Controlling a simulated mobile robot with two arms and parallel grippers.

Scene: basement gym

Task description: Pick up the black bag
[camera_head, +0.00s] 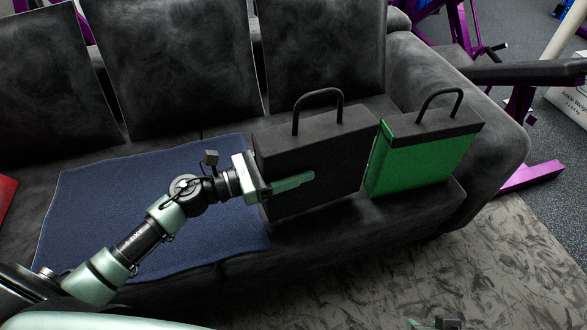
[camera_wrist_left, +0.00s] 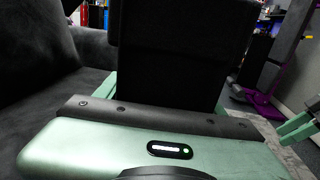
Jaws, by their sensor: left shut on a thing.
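The black bag (camera_head: 330,150), a boxy bag with a looped top handle, stands upright on the dark sofa. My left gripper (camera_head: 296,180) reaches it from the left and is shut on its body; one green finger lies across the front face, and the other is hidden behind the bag. In the left wrist view the bag (camera_wrist_left: 170,75) fills the space between the fingers. Part of my right gripper shows at the bottom edge of the head view (camera_head: 436,323) and at the right of the wrist view (camera_wrist_left: 298,128), away from the bag.
A green bag (camera_head: 425,160) with a black top stands close to the right of the black bag. A blue towel (camera_head: 150,205) lies on the seat to the left. Cushions (camera_head: 180,65) line the back, and the sofa arm (camera_head: 470,100) is at the right.

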